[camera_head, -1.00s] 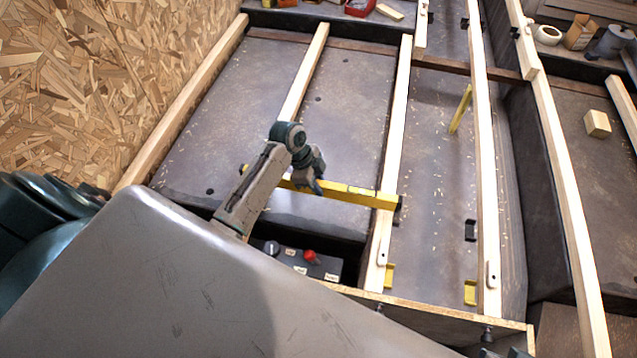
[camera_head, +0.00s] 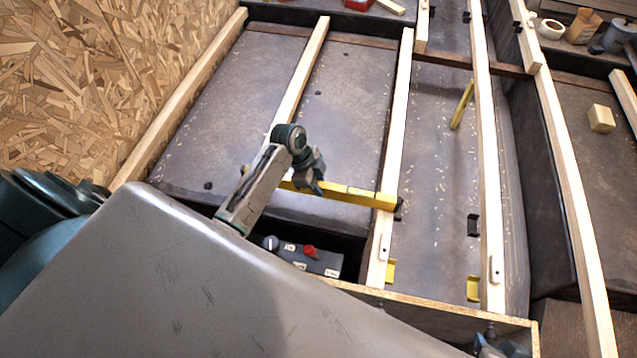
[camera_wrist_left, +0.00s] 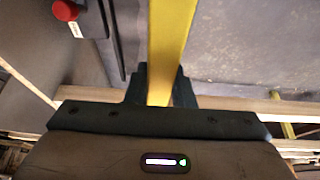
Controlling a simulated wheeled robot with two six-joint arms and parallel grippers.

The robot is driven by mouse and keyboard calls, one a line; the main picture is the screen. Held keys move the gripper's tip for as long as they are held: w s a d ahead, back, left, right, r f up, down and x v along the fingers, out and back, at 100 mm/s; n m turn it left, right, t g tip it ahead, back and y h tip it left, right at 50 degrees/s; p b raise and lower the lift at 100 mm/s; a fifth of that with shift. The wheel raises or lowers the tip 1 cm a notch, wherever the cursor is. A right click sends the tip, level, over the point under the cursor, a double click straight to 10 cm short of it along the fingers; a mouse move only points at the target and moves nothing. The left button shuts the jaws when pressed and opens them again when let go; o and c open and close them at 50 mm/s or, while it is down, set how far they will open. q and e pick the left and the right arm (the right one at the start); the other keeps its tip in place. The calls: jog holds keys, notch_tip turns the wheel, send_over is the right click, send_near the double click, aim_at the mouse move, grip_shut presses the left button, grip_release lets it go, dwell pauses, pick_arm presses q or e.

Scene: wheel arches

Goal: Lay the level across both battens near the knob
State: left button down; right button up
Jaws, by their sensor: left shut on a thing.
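The yellow level (camera_head: 352,194) runs crosswise in the head view. My left gripper (camera_head: 308,183) is shut on it; the level also shows between the fingers in the left wrist view (camera_wrist_left: 171,40). Its right end lies over the right pale batten (camera_head: 397,130). The left batten (camera_head: 300,75) runs down behind my arm, which hides where it meets the level. I cannot tell whether the level touches the battens or hangs just above. The red knob (camera_head: 309,251) sits on a dark box below the level. A small part at the bottom edge may be my right gripper (camera_head: 487,346); its fingers are unclear.
A grey knob (camera_head: 270,243) is beside the red one. More battens run lengthwise to the right. A yellow strip (camera_head: 463,104) leans right of the right batten. A wooden block (camera_head: 601,118) lies far right. The panel beyond the level is clear.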

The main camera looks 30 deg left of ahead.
pick_arm(q)
jog(key=shift+p, duration=0.4)
pick_arm(e)
jog(key=shift+r, duration=0.45)
pick_arm(q)
jog(key=c, duration=1.2)
grip_release()
jog(key=shift+o, duration=0.2)
pick_arm(e)
jog(key=shift+s+d, duration=0.1)
pick_arm(q)
jog(key=p+v, duration=0.1)
jog(key=v, duration=0.9)
jog(key=shift+a+r, duration=0.1)
jog(key=shift+r, duration=0.3)
pick_arm(e)
jog(key=shift+s+d+r+g+h, duration=0.5)
jog(key=shift+s+d+r+g, duration=0.2)
jog(key=shift+s+d+g, duration=0.25)
pick_arm(q)
jog(key=shift+s+f, duration=0.1)
